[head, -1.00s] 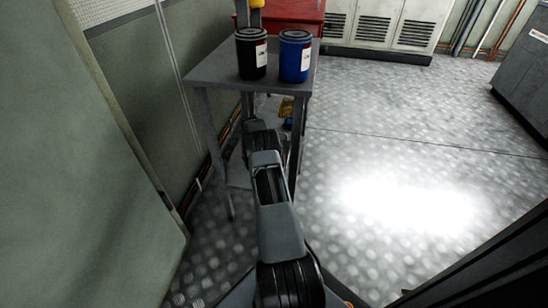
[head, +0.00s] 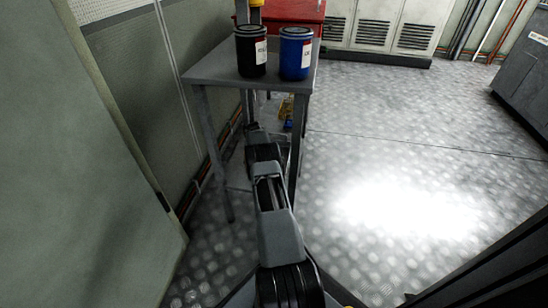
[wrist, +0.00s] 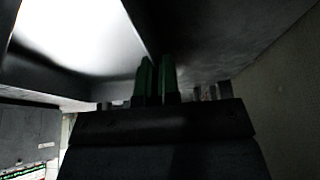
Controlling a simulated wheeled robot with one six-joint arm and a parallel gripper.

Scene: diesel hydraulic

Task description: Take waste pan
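My gripper (wrist: 155,76) shows in the wrist view as two green fingers close together, with only a narrow gap between them. A thin edge of a smooth grey surface (wrist: 105,75) with a bright white patch runs down to the fingertips. This may be the waste pan, but I cannot tell for sure, nor whether the fingers hold that edge. In the head view my arm reaches under the grey table, and the gripper itself cannot be made out there. No waste pan is clearly seen in the head view.
The grey table (head: 215,72) carries a black can (head: 251,52) and a blue can (head: 295,54). Its legs stand close around my arm. A small yellow object (head: 286,108) is beneath it. A pale panel (head: 75,170) is at left. The metal floor at right is open.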

